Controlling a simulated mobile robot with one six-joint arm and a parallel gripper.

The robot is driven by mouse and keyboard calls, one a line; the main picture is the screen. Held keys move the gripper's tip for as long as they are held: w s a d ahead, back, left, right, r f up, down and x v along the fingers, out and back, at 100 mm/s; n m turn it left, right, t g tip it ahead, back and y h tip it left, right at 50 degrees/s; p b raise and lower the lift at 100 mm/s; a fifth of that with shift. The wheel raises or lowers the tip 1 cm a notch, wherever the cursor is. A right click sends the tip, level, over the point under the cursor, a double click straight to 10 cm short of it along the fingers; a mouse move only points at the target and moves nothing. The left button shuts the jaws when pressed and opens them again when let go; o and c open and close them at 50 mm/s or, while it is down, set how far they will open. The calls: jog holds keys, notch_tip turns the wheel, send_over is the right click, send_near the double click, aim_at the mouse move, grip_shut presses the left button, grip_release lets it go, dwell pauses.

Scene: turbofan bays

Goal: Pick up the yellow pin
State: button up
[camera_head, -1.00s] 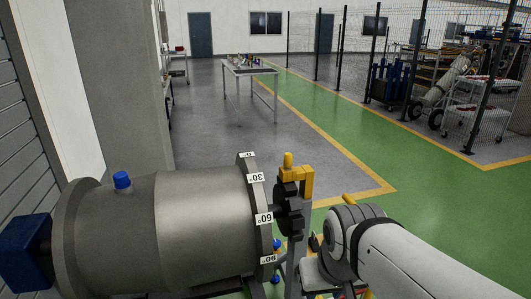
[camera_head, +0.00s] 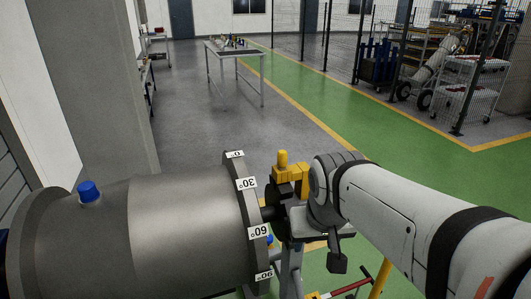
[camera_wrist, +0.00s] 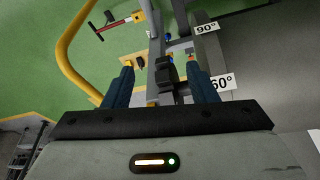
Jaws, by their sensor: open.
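The yellow pin (camera_head: 282,158) stands upright in the yellow bracket (camera_head: 288,177) beside the drum's flange in the head view. My gripper (camera_wrist: 160,76) is open. Its two blue fingers stand apart in the wrist view, with a dark block (camera_wrist: 165,72) showing between them. I cannot make out the pin for sure in that view. In the head view my wrist is just right of the bracket and covers part of it. My fingers are mostly hidden there.
The large grey drum (camera_head: 150,235) fills the lower left, with a blue knob (camera_head: 88,191) and degree labels on its flange (camera_head: 246,183). A yellow tube rail (camera_wrist: 67,55) and a red-handled tool (camera_wrist: 120,22) lie beyond my fingers. A table (camera_head: 232,52) stands farther back on open floor.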

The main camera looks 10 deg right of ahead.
jog(key=w+r+m+t+h+b, duration=0.15)
jog(key=w+r, duration=0.25)
jog(key=w, duration=1.1)
jog(key=m, duration=0.2)
send_near(282, 153)
notch_tip(282, 153, down, 4)
jog(key=shift+w+f+m+t+h+b, duration=0.2)
jog(key=shift+w+t, duration=0.1)
jog(key=shift+w, duration=0.1)
jog(key=shift+w+f+m+t+h+b, duration=0.15)
jog(key=shift+w+t+b, duration=0.1)
jog(key=shift+w, duration=0.15)
jog(key=p+x, duration=0.1)
jog(key=x, duration=0.6)
jog(key=shift+d+p, duration=0.2)
jog(key=shift+p, duration=0.2)
grip_shut()
jog(key=shift+r, duration=0.15)
notch_tip(282, 153, up, 18)
